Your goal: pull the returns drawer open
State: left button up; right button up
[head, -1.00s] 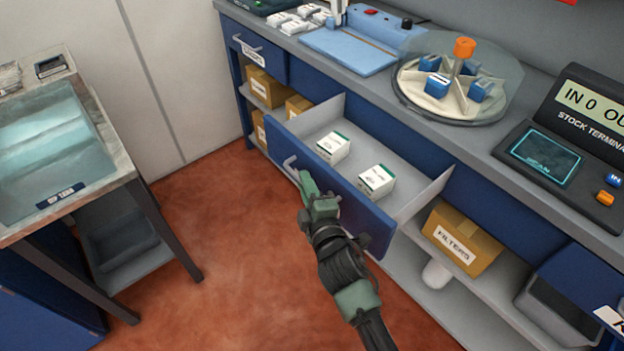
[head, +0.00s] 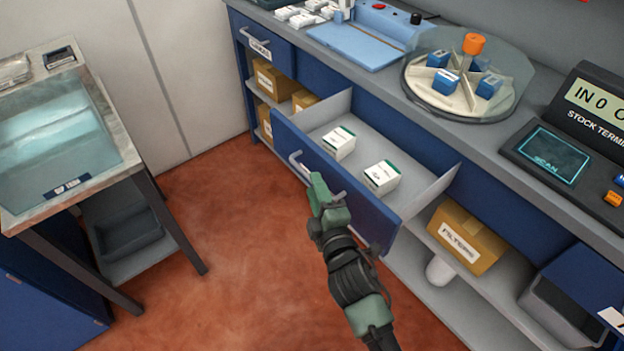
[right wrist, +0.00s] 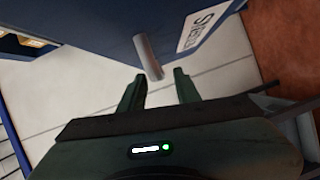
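The drawer (head: 345,190) with the blue front stands pulled out from the counter, with two white-and-green boxes (head: 339,142) (head: 381,177) inside. Its pale bar handle (head: 296,161) is on the front face; part of it is hidden behind my right gripper (head: 317,188). In the right wrist view my right gripper (right wrist: 160,82) has its fingers apart. The end of the handle (right wrist: 147,56) shows just ahead of and between the fingertips, with gaps at both sides. A white label, only partly readable, is on the drawer front. My left gripper is not in view.
Above are the counter with a round carousel (head: 425,95), a blue tray device (head: 355,45) and a stock terminal (head: 550,150). A FILTERS carton (head: 467,235) sits on the shelf below. A side table (head: 130,165) stands left; the red floor (head: 230,260) between is clear.

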jog(key=v, duration=0.4)
jog(key=shift+s, duration=0.2)
jog(key=shift+s, duration=0.1)
